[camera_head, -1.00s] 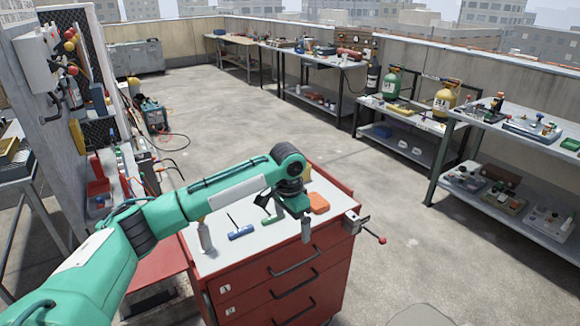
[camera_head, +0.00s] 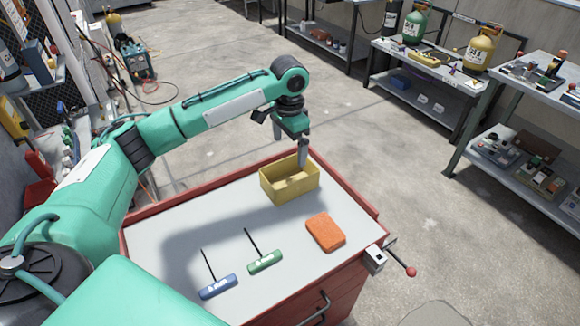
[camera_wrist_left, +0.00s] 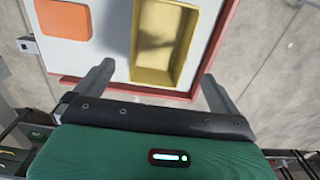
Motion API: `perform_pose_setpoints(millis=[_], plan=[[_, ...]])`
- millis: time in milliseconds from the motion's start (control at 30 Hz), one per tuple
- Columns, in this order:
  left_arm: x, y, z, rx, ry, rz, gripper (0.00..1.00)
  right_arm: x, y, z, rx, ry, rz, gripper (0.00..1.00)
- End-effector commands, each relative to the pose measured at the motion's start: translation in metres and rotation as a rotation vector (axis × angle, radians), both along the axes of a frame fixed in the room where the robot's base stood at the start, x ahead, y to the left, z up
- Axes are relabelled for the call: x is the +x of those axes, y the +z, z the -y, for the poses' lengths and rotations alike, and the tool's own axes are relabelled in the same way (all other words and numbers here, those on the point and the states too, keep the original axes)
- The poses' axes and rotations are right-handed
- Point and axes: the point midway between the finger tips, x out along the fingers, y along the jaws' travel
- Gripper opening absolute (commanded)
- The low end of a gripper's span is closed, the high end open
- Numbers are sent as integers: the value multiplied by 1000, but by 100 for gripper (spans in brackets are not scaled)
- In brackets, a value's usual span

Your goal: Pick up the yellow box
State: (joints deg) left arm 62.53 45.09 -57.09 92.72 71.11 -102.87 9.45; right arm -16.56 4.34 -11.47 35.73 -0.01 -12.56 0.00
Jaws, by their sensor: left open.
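The open-topped yellow box (camera_head: 290,190) stands upright near the back edge of the white top of the red tool cabinet. It looks empty inside. My left gripper (camera_head: 303,152) is open and points down at the box's far side, and a finger covers part of the rim. In the left wrist view the box (camera_wrist_left: 188,48) lies ahead of and between the two spread fingers of my left gripper (camera_wrist_left: 155,85), and they do not grip it. A shadow falls inside the box. My right gripper is out of view.
An orange block (camera_head: 326,232), a green T-handle tool (camera_head: 265,262) and a blue T-handle tool (camera_head: 218,287) lie on the cabinet top (camera_head: 180,250). A vise (camera_head: 376,258) sticks out at its right corner. Workbenches with gas cylinders stand beyond open floor.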

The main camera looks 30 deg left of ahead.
Motion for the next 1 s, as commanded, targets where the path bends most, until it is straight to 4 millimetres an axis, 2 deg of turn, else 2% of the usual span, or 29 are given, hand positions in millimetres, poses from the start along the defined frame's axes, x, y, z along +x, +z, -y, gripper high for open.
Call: perform_pose_setpoints(millis=[267,400,667,900,1000], plan=[[-1,-50,0,2,0,-5,100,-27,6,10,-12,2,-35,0],[0,-72,0,0,0,-2,100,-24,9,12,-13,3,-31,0],[1,-91,0,1,1,-3,100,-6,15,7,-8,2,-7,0],[3,-126,-1,1,0,-2,100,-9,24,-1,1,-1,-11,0],[3,-133,-1,1,0,-2,100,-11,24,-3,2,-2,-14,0]])
